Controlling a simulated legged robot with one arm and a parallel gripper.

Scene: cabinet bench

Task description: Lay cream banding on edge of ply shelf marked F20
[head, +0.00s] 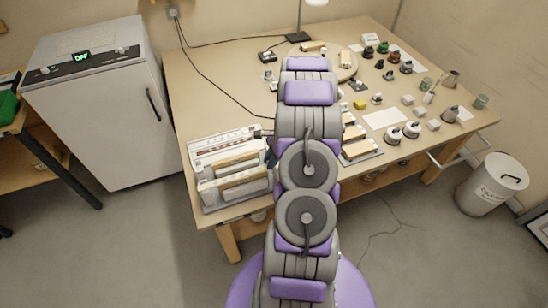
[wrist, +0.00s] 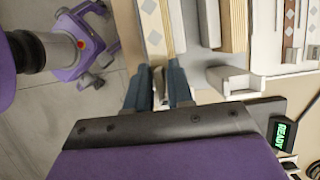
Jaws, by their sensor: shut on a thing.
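My gripper (wrist: 159,88) is low in the wrist view, its two dark blue fingers close together. It is shut on a narrow pale strip that shows only partly between the fingers; it may be the cream banding, but I cannot be sure. Just beyond the fingertips is a cream strip with grey diamonds (wrist: 152,22). A light wood board (wrist: 232,25) stands on edge to its right. In the head view my arm hides the gripper. A white unit holding wooden strips (head: 243,181) sits at the table's front left. No F20 mark is readable.
A small display (wrist: 283,133) reads READY. The bench (head: 222,85) has its right half crowded with small bottles, cups and blocks; its back left is mostly bare, crossed by a cable. A white cabinet (head: 100,110) stands left. A bin (head: 490,185) stands right.

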